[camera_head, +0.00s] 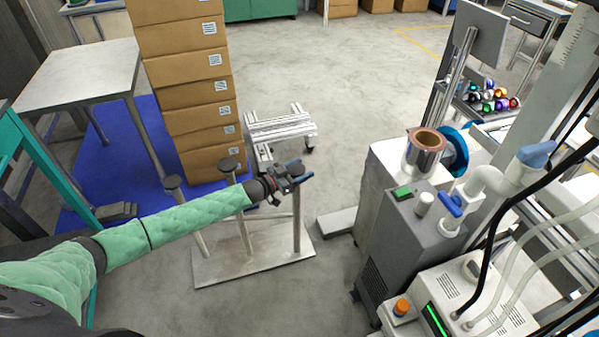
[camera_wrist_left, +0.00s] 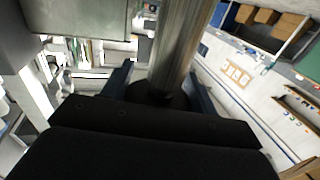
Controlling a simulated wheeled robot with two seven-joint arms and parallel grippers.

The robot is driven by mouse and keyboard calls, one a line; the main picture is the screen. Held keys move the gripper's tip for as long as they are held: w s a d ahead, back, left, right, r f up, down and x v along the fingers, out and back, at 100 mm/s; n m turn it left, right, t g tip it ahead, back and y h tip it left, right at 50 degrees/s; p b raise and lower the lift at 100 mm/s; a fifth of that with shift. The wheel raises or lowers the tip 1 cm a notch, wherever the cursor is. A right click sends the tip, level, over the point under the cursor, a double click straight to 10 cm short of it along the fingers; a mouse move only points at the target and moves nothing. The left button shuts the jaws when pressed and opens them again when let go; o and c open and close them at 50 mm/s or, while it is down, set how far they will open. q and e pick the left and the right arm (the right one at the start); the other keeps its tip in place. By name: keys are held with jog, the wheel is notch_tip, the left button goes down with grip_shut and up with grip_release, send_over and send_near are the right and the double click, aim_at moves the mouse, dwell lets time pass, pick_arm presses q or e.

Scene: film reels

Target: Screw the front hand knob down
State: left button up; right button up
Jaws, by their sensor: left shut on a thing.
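A metal stand (camera_head: 255,262) has upright posts rising from a flat plate on the floor. Black round knobs top its left post (camera_head: 173,183) and back post (camera_head: 229,164). My left gripper (camera_head: 294,176) is at the top of the right post (camera_head: 297,225). In the left wrist view its two fingers (camera_wrist_left: 160,88) stand on either side of a black knob (camera_wrist_left: 158,99) at the end of a metal post (camera_wrist_left: 180,45). The gripper is shut on this knob, which the gripper hides in the head view. My right gripper is not in view.
A tall stack of cardboard boxes (camera_head: 190,85) stands behind the stand on a blue mat (camera_head: 150,115). A low metal cart (camera_head: 281,127) is beyond my gripper.

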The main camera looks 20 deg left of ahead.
pick_arm(q)
jog(key=shift+d+r+m+g+h+b, duration=0.15)
jog(key=shift+m+g+h+b, duration=0.15)
jog(key=shift+m+g+h, duration=0.25)
jog(key=o, duration=1)
jog(key=v, duration=0.8)
